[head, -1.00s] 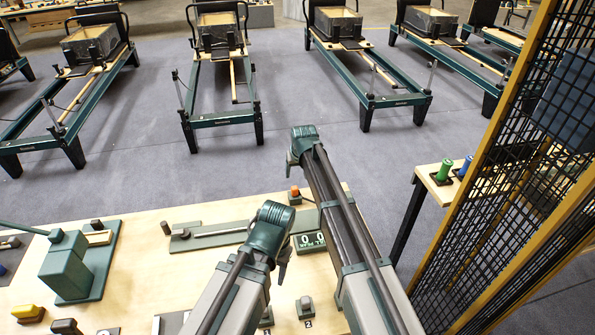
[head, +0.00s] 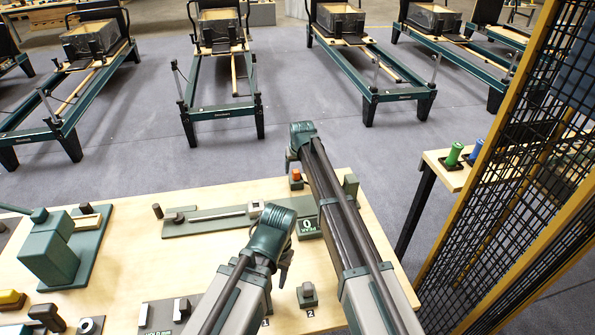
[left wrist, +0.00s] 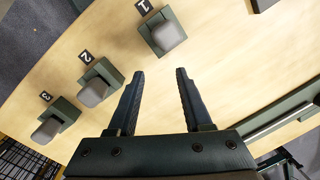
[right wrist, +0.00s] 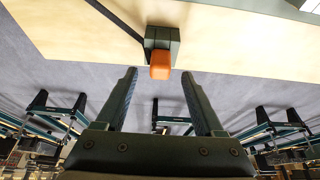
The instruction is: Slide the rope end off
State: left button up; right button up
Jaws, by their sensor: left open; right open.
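I cannot make out a rope end in any view. My left gripper (head: 284,264) is open and empty above the workbench (head: 120,215). In the left wrist view its jaws (left wrist: 160,74) are apart over bare wood, beside several numbered blocks with grey caps, including block 1 (left wrist: 165,35) and block 2 (left wrist: 95,88). My right gripper (head: 302,142) reaches past the bench's far edge. In the right wrist view its jaws (right wrist: 159,74) are open and empty, close to an orange-capped block (right wrist: 160,66) at the edge. The tips do not visibly touch it.
A green rail with a metal rod (head: 225,213) lies across the bench. A green box-shaped fixture (head: 50,250) stands at left. A mesh fence (head: 500,225) and a side table with a green spool (head: 454,153) stand at right. Reformers (head: 220,112) fill the far floor.

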aim_at(296, 178)
pick_arm(q)
jog(key=shift+f+b, duration=0.9)
jog(key=shift+f, duration=0.45)
pick_arm(e)
jog(key=shift+x, duration=1.45)
grip_shut()
